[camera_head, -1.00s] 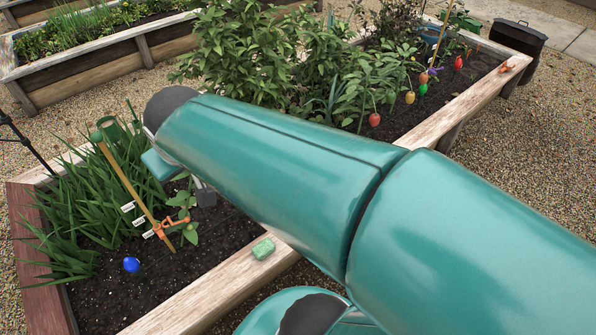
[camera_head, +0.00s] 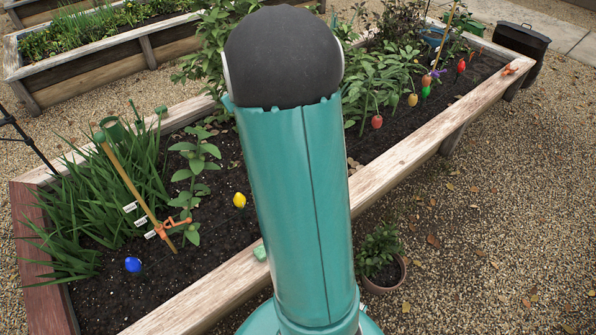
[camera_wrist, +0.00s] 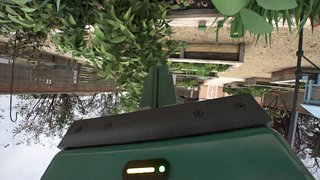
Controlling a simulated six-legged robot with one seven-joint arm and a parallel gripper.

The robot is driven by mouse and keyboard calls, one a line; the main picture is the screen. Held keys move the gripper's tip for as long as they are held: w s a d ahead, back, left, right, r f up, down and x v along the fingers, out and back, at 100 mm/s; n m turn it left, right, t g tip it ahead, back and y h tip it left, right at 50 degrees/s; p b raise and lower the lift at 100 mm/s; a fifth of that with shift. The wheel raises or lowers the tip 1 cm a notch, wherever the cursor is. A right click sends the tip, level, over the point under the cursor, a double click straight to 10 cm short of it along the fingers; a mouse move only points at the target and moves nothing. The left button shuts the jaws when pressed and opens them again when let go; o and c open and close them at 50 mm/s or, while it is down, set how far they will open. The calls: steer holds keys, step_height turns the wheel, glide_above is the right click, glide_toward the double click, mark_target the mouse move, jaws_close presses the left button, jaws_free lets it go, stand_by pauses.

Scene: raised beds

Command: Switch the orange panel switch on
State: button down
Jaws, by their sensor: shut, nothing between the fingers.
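I cannot make out an orange panel switch in either view. In the head view my arm stands upright across the middle and hides part of the bed behind it; my gripper does not show there. In the wrist view, which looks upside down, my gripper (camera_wrist: 158,86) shows as green fingers held together, shut and empty. Leaves and branches fill the view around it, and no switch is seen near the fingertips. An orange clip (camera_head: 166,228) sits on a bamboo stake at the left; I cannot tell it to be a switch.
A wooden raised bed (camera_head: 205,299) runs from lower left to upper right. A blue ball-like thing (camera_head: 133,264) and a yellow one (camera_head: 239,200) lie on its soil. A potted plant (camera_head: 379,256) stands on the gravel. A small orange thing (camera_head: 509,69) rests on the far rim. Gravel at right is clear.

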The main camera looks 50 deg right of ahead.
steer(key=s+d+f+t, duration=0.2)
steer(key=s+d+f, duration=0.1)
steer(key=d+f, duration=1.55)
steer(key=s+f+t+y, duration=0.1)
steer(key=s+f, duration=0.5)
steer(key=f, duration=0.5)
steer(key=s+f+t+y, duration=0.1)
steer(key=s+f, duration=0.5)
steer(key=f, duration=0.4)
steer(key=shift+s+d+f+y, duration=0.3)
steer(key=shift+d+f, duration=0.1)
steer(key=x, duration=1)
steer(key=shift+r, duration=0.1)
step_height(320, 180, down, 2)
steer(key=shift+s+f, duration=0.1)
steer(key=shift+f, duration=0.1)
steer(key=shift+s+f, duration=0.1)
steer(key=shift+f, duration=0.6)
